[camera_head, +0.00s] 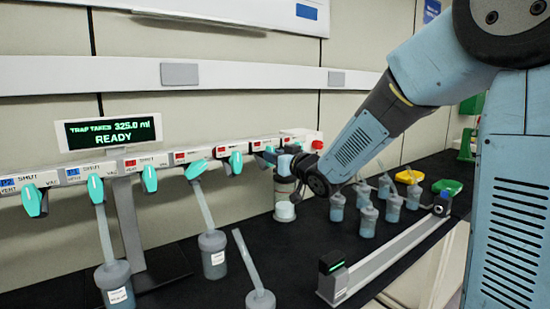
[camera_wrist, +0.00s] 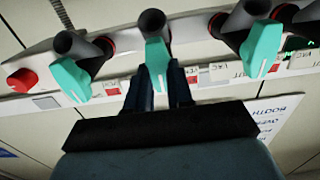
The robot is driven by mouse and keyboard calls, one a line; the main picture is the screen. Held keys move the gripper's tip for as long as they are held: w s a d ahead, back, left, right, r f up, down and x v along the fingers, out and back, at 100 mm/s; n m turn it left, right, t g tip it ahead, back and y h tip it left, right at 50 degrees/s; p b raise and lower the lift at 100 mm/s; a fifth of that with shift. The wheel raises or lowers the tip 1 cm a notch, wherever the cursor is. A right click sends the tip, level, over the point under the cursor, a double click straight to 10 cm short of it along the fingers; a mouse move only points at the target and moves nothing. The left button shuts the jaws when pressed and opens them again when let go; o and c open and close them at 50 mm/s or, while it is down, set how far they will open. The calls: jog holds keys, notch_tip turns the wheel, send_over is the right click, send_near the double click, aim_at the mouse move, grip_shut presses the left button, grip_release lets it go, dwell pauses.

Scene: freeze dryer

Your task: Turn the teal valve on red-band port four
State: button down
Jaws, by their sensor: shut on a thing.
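A row of teal valves runs along the white manifold (camera_head: 72,172). My gripper (camera_head: 272,160) is at the right part of this row, near the end with the red button. In the wrist view my gripper (camera_wrist: 160,82) is shut on the middle teal valve (camera_wrist: 157,58), one finger on each side of it. This valve sits below a dark port stub with a red band at its collar. Neighbouring teal valves stand on the left (camera_wrist: 71,78) and right (camera_wrist: 262,50), apart from the fingers. I cannot read the port number at the held valve.
A display (camera_head: 110,132) reads "TRAP TAKES 325.0 ml READY". Flasks hang from or stand below the manifold, including one (camera_head: 213,255) at centre left. Several small flasks (camera_head: 367,220) stand on the black bench beside a grey rail (camera_head: 390,258). A red button (camera_wrist: 22,80) sits near the manifold end.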

jog(key=shift+f, duration=0.2)
jog(key=c, duration=1)
grip_release()
jog(key=shift+r, duration=0.15)
jog(key=v, duration=1.3)
jog(key=shift+s+d, duration=0.3)
jog(key=shift+d, duration=0.1)
